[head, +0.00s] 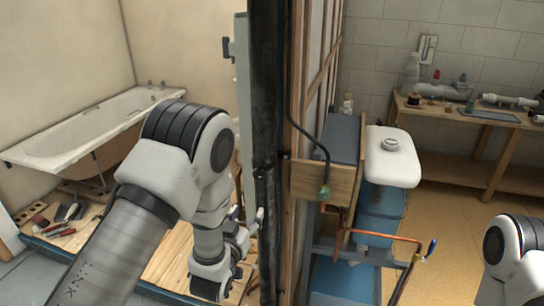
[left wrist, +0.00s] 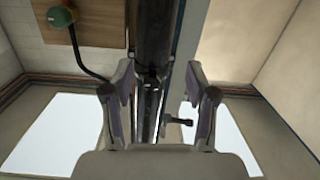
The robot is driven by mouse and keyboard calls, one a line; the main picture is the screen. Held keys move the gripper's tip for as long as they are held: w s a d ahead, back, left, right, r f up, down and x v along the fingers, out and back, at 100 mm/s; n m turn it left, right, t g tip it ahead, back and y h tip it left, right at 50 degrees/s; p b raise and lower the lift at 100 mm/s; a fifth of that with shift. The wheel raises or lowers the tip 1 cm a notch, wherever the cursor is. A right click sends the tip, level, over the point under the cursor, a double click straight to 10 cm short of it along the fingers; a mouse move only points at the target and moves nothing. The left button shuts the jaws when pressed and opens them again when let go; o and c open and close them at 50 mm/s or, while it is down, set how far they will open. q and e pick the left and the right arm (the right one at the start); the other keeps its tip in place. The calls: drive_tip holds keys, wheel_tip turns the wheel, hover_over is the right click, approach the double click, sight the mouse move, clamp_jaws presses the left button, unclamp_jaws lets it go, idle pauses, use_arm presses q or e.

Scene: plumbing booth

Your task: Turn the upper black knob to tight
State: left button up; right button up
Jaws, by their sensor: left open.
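A tall black pipe (head: 265,100) runs down the middle of the head view, with dark collars (head: 265,172) partway down. In the left wrist view the pipe (left wrist: 153,35) runs between the two fingers of my left gripper (left wrist: 161,88). The gripper is open and I see no contact with the pipe. In the head view my left gripper (head: 250,232) is low beside the pipe, partly hidden by my wrist. A small dark handle (head: 228,47) sticks out left of the pipe, higher up. I cannot tell which part is the upper black knob. My right gripper is out of view.
A wooden stud wall (head: 297,110) stands just right of the pipe. A green fitting (head: 324,193) hangs on a black hose there, near a white tank (head: 393,156) and a copper pipe (head: 385,236). A bathtub (head: 90,130) and loose tools lie left.

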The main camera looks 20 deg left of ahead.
sight(258, 177)
use_arm(q)
wheel_tip(258, 177, up, 7)
drive_tip(key=w+t+p, duration=0.1)
drive_tip(key=p, duration=0.1)
drive_tip(key=w, duration=0.2)
drive_tip(key=w+p, duration=0.1)
drive_tip(key=w, duration=0.4)
drive_tip(key=shift+d+f+p, duration=0.4)
drive_tip(key=shift+w, duration=0.15)
drive_tip(key=shift+s+a+r, duration=0.1)
drive_tip(key=shift+s+r, duration=0.05)
drive_tip(key=shift+s, duration=0.05)
drive_tip(key=shift+w, duration=0.1)
clamp_jaws()
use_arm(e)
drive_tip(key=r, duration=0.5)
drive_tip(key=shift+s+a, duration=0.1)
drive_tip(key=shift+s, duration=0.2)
